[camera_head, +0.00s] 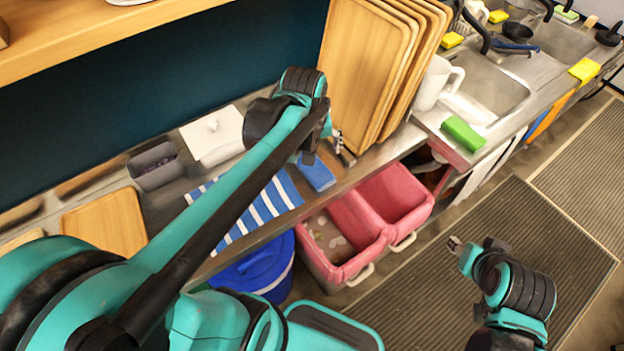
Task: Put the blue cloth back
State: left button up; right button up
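A blue-and-white striped cloth (266,204) lies on the steel counter and hangs over its front edge. A small plain blue piece (317,174), a folded cloth or sponge, lies on the counter to its right. A strip of blue cloth (552,112) also hangs at the sink front on the right. My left gripper (341,147) is above the counter, beside the wooden trays and right of the plain blue piece; my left arm covers part of the striped cloth. My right gripper (455,243) is over the floor mat, away from the cloths. Both fingertips are too small to judge.
Upright wooden trays (360,65) stand behind my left gripper. A white pitcher (436,82) and green sponge (462,133) are to the right. Pink bins (350,277) and a blue bucket (258,271) are below the counter. The floor mat (520,215) has free room.

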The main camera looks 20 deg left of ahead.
pick_arm(q)
jog(key=s+d+f+m+t, duration=0.1)
jog(key=s+d+m+t, duration=0.2)
jog(key=s+m, duration=0.4)
jog(key=shift+s+d+t, duration=0.2)
jog(key=shift+s+t, duration=0.4)
jog(key=shift+s, duration=0.5)
jog(key=shift+f, duration=0.1)
